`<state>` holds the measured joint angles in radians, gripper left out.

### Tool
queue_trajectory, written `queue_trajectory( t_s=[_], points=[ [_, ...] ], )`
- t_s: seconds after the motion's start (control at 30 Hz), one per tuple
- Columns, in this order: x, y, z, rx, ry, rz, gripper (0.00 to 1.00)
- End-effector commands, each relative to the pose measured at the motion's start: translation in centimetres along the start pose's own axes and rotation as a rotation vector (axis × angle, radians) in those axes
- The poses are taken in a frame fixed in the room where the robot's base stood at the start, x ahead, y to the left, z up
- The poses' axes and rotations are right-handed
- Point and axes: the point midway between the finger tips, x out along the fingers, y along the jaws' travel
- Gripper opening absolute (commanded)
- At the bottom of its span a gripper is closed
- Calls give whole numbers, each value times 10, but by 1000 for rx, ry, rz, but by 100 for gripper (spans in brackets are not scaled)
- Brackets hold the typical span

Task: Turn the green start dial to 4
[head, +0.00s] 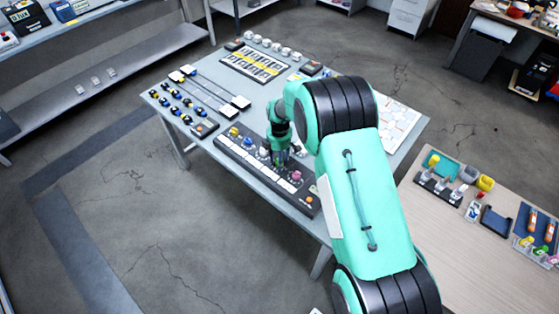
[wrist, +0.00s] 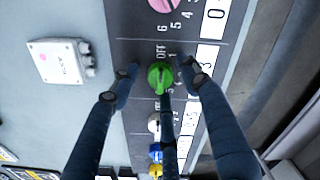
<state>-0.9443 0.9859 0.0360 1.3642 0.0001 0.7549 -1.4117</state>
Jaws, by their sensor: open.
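The green start dial (wrist: 160,78) shows in the wrist view on a dark panel strip, with OFF and small numerals printed around it. Which mark its pointer faces is not clear. My gripper (wrist: 164,73) is open, with one finger on the left of the dial and one on the right, both apart from it. A third finger reaches up from below, close to the dial's lower edge. In the head view my gripper (head: 280,156) is over the middle of the dark control panel (head: 308,207) and hides most of the green dial.
A pink dial (wrist: 160,5) sits above the green one in the wrist view. White, blue and yellow (wrist: 155,171) dials line up below it. A white box (wrist: 58,62) lies left of the panel. Sliders (head: 215,92) and small knobs (head: 180,107) stand on the same table.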

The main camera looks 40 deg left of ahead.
Motion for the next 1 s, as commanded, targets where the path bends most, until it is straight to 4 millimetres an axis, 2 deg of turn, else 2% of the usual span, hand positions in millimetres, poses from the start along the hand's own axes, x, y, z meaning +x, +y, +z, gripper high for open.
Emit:
queue_trajectory(
  t_s=[0.27,0.4,0.5,1.0],
  points=[
    [0,0,0,0,0,0,44],
    [0,0,0,0,0,0,16],
    [0,0,0,0,0,-1,1],
    [2,0,0,82,0,-1,1]
  ],
)
